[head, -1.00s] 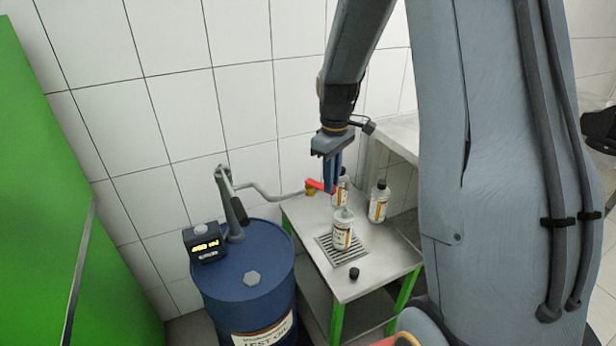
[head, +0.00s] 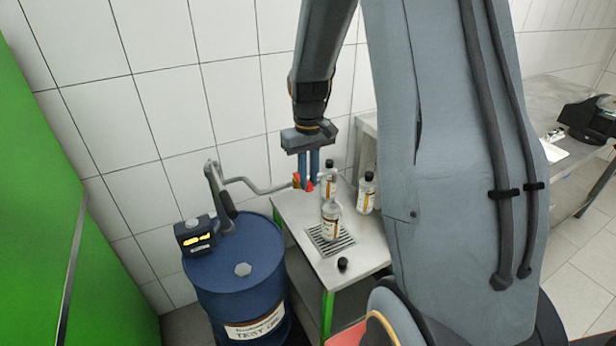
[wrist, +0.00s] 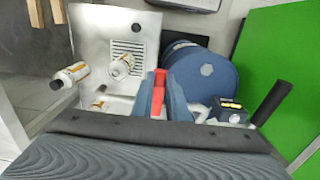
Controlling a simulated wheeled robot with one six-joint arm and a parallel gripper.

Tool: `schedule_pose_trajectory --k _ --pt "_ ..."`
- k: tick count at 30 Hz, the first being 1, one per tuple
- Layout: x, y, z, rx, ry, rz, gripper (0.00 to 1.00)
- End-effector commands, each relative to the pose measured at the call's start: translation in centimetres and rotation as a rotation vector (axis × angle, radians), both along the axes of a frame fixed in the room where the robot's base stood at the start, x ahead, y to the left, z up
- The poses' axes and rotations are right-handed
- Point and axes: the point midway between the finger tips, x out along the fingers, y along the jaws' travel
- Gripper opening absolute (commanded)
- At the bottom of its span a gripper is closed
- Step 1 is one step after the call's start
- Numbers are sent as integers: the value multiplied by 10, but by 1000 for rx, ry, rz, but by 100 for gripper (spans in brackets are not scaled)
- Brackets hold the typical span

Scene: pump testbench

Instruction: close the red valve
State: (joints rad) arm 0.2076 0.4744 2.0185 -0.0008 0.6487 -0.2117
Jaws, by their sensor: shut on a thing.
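The red valve (head: 297,179) sits at the end of the grey pipe, above the left back corner of the steel table. My gripper (head: 308,184) points down with its two blue fingers at the valve's red handle. In the wrist view the red handle (wrist: 158,92) stands between the two fingers (wrist: 158,98), and they are shut on it. The fingers hide part of the valve in the head view.
An open bottle (head: 331,221) stands on the table's grate, with a loose black cap (head: 343,264) nearby. Capped bottles (head: 329,181) (head: 367,193) stand close behind and right of my gripper. A blue drum (head: 215,283) with a display box (head: 195,236) is left.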

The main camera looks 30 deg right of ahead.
Motion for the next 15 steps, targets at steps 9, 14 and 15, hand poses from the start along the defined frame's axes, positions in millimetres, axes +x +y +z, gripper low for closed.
schedule_pose_trajectory --k 9,14,15 --pt "2 0 2 0 -6 -2 17" --pt "1 0 1 0 -3 -1 33" --pt "1 0 1 0 -3 -1 33"
